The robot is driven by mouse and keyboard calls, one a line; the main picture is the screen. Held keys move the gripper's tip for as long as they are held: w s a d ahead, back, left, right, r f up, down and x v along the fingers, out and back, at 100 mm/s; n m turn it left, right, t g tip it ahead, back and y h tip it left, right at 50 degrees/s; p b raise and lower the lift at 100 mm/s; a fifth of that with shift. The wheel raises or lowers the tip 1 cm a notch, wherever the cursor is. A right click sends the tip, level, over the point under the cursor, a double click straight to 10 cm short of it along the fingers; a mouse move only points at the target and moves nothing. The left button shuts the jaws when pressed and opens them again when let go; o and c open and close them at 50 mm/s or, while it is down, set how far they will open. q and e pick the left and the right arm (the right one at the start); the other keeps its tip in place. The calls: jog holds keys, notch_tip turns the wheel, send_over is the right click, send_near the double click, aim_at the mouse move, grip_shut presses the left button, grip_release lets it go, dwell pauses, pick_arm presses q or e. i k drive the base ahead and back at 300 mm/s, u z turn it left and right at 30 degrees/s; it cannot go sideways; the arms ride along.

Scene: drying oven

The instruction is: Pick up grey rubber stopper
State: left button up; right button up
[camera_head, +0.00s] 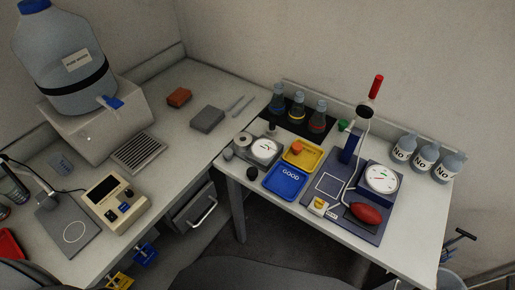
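Several small stopper-like pieces are at the left end of the right-hand table. A small grey piece (228,154) stands near the left edge, left of a round white-faced dial (264,149). Another small grey piece (254,172) lies just below the dial. The pieces are too small to tell for certain which is the grey rubber stopper. Neither of my grippers can be made out in this view, and nothing is seen touching these pieces.
A blue "GOOD" tray (285,194) and a yellow tray (315,151) lie right of the pieces. Flasks (298,106) on a dark mat stand behind. A grey board (376,230) with apparatus and several "No" bottles (425,157) fill the right side.

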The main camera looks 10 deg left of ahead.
aim_at(227, 152)
jog(key=u, duration=0.05)
jog(key=k, duration=0.5)
jog(key=z, duration=0.9)
jog(key=i, duration=0.75)
jog(key=u, duration=0.7)
